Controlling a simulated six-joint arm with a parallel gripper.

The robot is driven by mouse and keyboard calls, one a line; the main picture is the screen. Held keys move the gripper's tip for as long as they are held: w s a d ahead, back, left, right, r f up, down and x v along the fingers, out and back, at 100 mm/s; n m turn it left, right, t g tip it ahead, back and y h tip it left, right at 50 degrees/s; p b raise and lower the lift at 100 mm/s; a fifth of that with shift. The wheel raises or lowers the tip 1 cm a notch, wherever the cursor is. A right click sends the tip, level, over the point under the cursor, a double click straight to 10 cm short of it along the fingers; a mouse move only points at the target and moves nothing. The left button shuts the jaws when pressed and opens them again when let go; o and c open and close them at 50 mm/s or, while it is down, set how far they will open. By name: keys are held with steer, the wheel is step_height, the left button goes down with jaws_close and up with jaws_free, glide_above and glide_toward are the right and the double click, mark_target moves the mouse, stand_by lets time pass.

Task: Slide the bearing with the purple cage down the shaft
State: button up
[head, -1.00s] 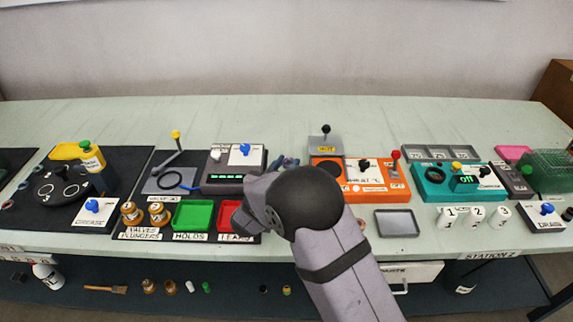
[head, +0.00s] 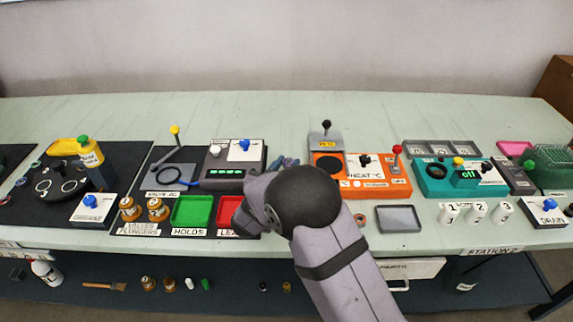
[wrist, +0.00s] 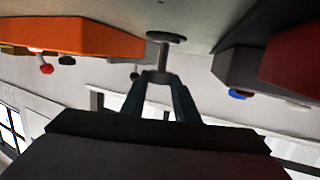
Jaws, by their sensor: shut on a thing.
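In the wrist view, which is upside down, my gripper (wrist: 160,80) is shut on a small grey piece at the free end of the shaft. I take this piece to be the bearing, but its cage and any purple on it cannot be made out. The shaft (wrist: 164,54) is a thin grey post rising from a round dark base (wrist: 166,37) on the bench. The fingers are in line with the shaft, and part of it shows bare between them and the base. In the head view my own arm hides the gripper, the bearing and the shaft.
The orange heater box (head: 360,176) is to the right of my arm, and it also shows in the wrist view (wrist: 85,38). A dark box with a blue knob (head: 232,165) stands to the left. Green (head: 192,211) and red (head: 229,213) trays lie in front. A grey tray (head: 398,219) is at right.

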steer(key=shift+f, duration=0.3)
steer(key=o, duration=1.3)
steer(key=shift+c, duration=0.2)
step_height(320, 180, up, 10)
stand_by(0.5)
